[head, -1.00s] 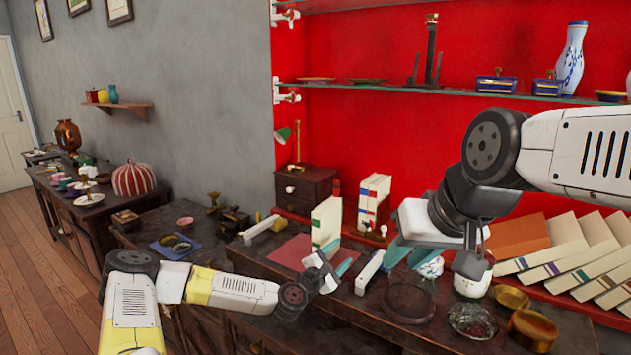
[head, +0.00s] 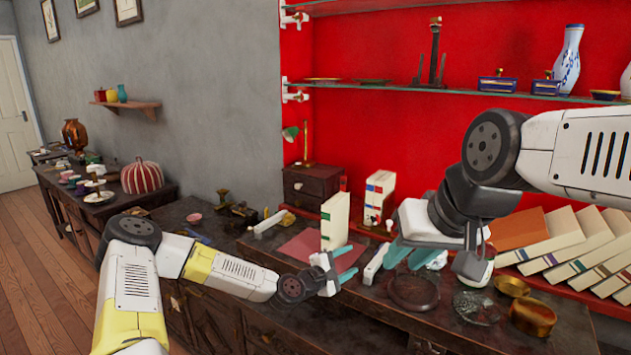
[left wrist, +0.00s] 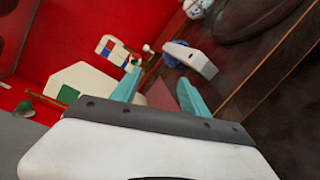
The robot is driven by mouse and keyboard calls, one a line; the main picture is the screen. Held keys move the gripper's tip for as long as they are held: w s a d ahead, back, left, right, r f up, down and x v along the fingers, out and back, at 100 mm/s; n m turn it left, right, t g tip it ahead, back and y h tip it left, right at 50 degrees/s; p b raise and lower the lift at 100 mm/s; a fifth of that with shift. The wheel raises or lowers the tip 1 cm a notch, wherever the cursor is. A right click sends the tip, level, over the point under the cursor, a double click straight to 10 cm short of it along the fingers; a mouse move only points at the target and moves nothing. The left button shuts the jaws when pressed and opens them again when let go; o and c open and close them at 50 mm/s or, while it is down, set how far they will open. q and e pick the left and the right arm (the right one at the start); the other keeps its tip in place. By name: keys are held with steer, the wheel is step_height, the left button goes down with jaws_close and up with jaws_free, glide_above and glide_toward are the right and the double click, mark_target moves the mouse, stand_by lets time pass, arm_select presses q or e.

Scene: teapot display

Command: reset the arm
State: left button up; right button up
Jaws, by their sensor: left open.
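My left arm comes in from the lower left, white and yellow. Its gripper (head: 345,262) is open and empty over the front of the dark table (head: 285,270), near an upright cream book (head: 335,222). In the left wrist view its two teal fingers (left wrist: 160,92) are spread apart, with books and a red surface beyond. My right gripper (head: 408,254) hangs over the table's middle below the black wrist of the right arm. Its teal fingers look apart, with nothing seen held between them, though the arm hides part of it.
Leaning books (head: 580,250) stand at the right. A glass ashtray (head: 477,307), a brass pot (head: 532,315) and a dark round stand (head: 412,291) lie near the front edge. A glass shelf (head: 400,89) runs above. Floor (head: 45,300) is free at the left.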

arm_select(q)
steer(key=m+g, duration=0.1)
steer(key=s+m, duration=0.1)
steer(key=shift+s+d+f+m+g, duration=0.1)
steer(key=shift+s+d+m+g, duration=0.05)
steer(key=shift+s+m+g, duration=0.2)
steer(key=s+a+r+m+g+y, duration=0.2)
steer(key=s+a+r+m+y, duration=0.3)
steer(key=a, duration=0.3)
steer(key=s+a+r+m+g+y, duration=0.2)
steer(key=s+a+r+m+y, duration=0.2)
steer(key=s+a+r+m, duration=0.35)
steer(key=s+a+r, duration=0.4)
steer(key=s+r, duration=0.2)
steer(key=s, duration=0.3)
steer(key=s+a+r, duration=0.4)
steer(key=s+r, duration=0.2)
steer(key=s, duration=0.4)
steer(key=shift+a+r, duration=0.2)
steer(key=shift+r, duration=0.2)
